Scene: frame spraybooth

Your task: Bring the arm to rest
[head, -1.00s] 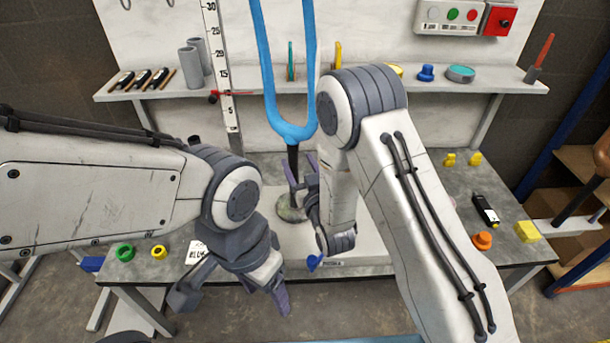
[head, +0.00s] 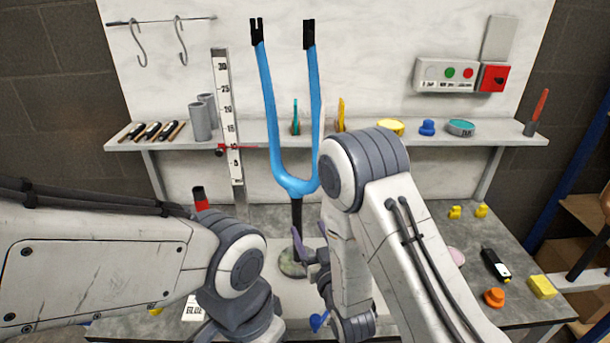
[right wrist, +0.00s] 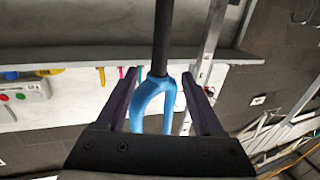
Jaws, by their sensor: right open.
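My right gripper (head: 306,258) is open beside the black lower stem of the blue fork (head: 292,185). In the right wrist view the two dark fingers (right wrist: 162,100) appear on either side of the fork (right wrist: 153,100), with clear gaps. The fork stands upright on a round greenish base (head: 292,263), with black caps on its two upper ends. My right forearm hides part of the bench. My left arm reaches in from the left, and its wrist is cut off at the bottom edge; its fingertips are out of view.
A shelf (head: 375,138) behind holds grey tubes, dark-handled tools and coloured lids. A measuring post (head: 228,110) stands left of the fork. A control box (head: 445,74) is on the white back panel. The bench's right side holds a black device (head: 496,264), orange and yellow pieces.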

